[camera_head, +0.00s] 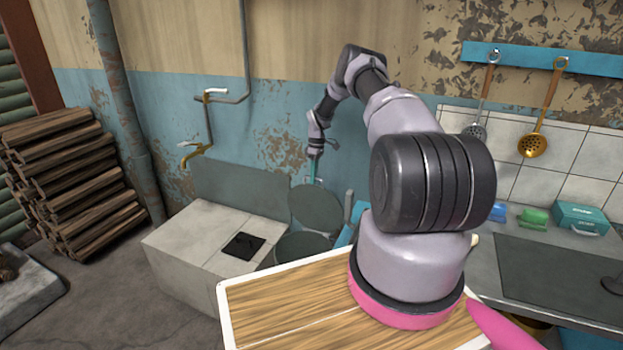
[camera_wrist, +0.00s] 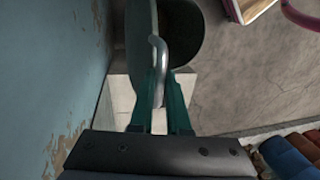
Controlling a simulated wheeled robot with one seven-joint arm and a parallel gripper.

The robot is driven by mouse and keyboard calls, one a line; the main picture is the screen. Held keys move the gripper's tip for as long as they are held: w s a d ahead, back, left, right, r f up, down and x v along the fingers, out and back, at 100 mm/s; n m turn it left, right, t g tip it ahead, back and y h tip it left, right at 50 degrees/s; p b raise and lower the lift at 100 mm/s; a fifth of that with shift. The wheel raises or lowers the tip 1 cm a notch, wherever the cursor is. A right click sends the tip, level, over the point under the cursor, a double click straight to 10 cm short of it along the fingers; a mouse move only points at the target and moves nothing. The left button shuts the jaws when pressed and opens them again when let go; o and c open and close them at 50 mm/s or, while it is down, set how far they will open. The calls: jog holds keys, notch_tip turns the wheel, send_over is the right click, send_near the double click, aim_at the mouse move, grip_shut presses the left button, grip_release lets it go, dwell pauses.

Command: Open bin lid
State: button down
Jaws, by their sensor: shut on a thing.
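The bin (camera_head: 303,247) is a dark grey-green round container between the concrete block and the counter. Its lid (camera_head: 318,208) is a round disc of the same colour, tilted up above the rim, with a gap between them. My gripper (camera_head: 316,172) is at the upper edge of the lid, near the wall. In the wrist view, the teal fingers of my gripper (camera_wrist: 158,95) are shut on the grey curved lid handle (camera_wrist: 157,50). The lid (camera_wrist: 140,25) shows edge-on there, beside the dark bin opening (camera_wrist: 178,35). My arm hides part of the area right of the bin.
A concrete block (camera_head: 195,250) with a dark square plate stands left of the bin, under a tap (camera_head: 197,150). The blue wall (camera_wrist: 45,70) is close beside my gripper. A counter (camera_head: 560,270) is at the right. A log stack (camera_head: 70,185) stands far left.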

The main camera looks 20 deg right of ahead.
jog(key=shift+s+d+f, duration=0.15)
jog(key=shift+s+f, duration=0.05)
jog(key=shift+f, duration=0.05)
jog(key=c, duration=0.9)
grip_release()
jog(key=shift+w+r, duration=0.1)
jog(key=shift+r, duration=0.1)
jog(key=shift+w+r, duration=0.15)
jog(key=shift+r, duration=0.2)
jog(key=r, duration=0.3)
jog(key=w+d+r, duration=0.1)
jog(key=r, duration=0.5)
jog(key=shift+w+d+r, duration=0.2)
jog(key=shift+d+r, duration=0.05)
jog(key=shift+r, duration=0.05)
